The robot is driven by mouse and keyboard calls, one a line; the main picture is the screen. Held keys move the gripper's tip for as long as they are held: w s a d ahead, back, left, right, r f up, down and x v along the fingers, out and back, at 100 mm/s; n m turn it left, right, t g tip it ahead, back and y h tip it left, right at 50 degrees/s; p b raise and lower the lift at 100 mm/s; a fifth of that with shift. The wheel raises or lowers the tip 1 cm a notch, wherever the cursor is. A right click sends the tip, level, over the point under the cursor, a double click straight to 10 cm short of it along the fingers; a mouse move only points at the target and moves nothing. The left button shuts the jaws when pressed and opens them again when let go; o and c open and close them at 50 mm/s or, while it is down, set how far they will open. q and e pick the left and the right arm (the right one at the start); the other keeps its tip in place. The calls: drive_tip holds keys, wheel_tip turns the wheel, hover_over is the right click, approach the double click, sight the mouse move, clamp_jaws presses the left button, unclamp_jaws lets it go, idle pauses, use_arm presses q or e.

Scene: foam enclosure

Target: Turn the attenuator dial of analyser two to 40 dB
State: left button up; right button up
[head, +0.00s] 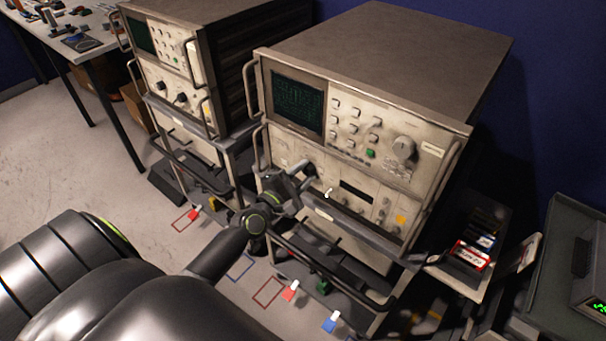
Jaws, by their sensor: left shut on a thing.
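Two analysers on wheeled carts stand side by side. The nearer analyser (345,192) has a dark green screen, rows of buttons and a large light knob above, and a lower panel with dials. A dark dial (309,169) sits at the left of that lower panel. My left gripper (302,175) is at this dial and shut on it, hiding much of it. The dial's scale and pointer are too small to read. I cannot read which analyser is number two. My right gripper is not in view.
The other analyser (165,70) stands at the back left. Protruding handles and a cart rail (335,280) lie close to my left arm. A side shelf (455,283) with labelled boxes is at the right. Open floor lies at the left.

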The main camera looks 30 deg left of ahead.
use_arm(q)
drive_tip(key=m, duration=0.5)
drive_tip(key=shift+m+b, duration=0.3)
drive_tip(key=shift+b, duration=0.05)
drive_tip(key=m+b, duration=0.1)
drive_tip(key=m, duration=0.4)
drive_tip(key=shift+f, duration=0.15)
drive_tip(key=m+b, duration=0.1)
drive_tip(key=m, duration=0.4)
drive_tip(key=shift+m, duration=0.4)
drive_tip(key=shift+m+b, duration=0.7)
drive_tip(key=shift+m, duration=1.4)
drive_tip(key=o, duration=1)
drive_tip(key=shift+a, duration=0.1)
drive_tip(key=shift+c, duration=0.2)
drive_tip(key=s+a+p, duration=0.1)
drive_tip(key=s, duration=1.6)
drive_tip(key=shift+s+a+p, duration=0.2)
drive_tip(key=shift+p, duration=0.15)
